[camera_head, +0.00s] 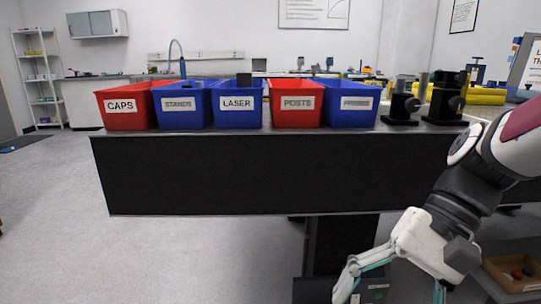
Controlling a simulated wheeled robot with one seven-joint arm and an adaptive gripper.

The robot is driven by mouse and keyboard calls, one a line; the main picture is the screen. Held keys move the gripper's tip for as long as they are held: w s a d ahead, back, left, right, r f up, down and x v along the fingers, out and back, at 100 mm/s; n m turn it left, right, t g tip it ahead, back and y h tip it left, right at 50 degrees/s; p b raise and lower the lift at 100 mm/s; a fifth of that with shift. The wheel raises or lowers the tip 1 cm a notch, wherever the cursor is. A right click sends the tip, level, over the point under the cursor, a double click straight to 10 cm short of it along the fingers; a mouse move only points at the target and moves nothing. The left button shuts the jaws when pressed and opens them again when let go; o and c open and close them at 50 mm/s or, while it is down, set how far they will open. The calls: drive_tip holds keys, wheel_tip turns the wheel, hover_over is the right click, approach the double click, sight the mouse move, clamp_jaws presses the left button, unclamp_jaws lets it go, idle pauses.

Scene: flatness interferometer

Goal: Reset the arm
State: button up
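My gripper (392,292) is at the bottom right, in front of the bench and below its top, pointing down. Its two teal-edged fingers are spread wide apart, with nothing seen between them. The fingertips are at or beyond the lower picture edge. My arm comes in from the right edge, bent downward to the gripper.
A dark bench (240,172) spans the view. On it stand bins: red CAPS (122,120), blue STANDS (180,118), blue LASER (238,118), red POSTS (297,117) and another blue bin (352,118). Black optical mounts (446,106) stand right.

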drive_tip(key=s+d+n+t+h, duration=0.4)
drive_tip(key=s+h, duration=0.3)
drive_tip(key=s, duration=0.5)
wheel_tip(320, 180, up, 40)
drive_tip(key=d+t+p, duration=0.1)
drive_tip(key=t+p, duration=0.2)
drive_tip(key=p, duration=3.5)
drive_tip(key=shift+d+f+n, duration=0.2)
drive_tip(key=shift+d+n, duration=0.05)
drive_tip(key=shift+n, duration=0.05)
drive_tip(key=shift+s, duration=0.1)
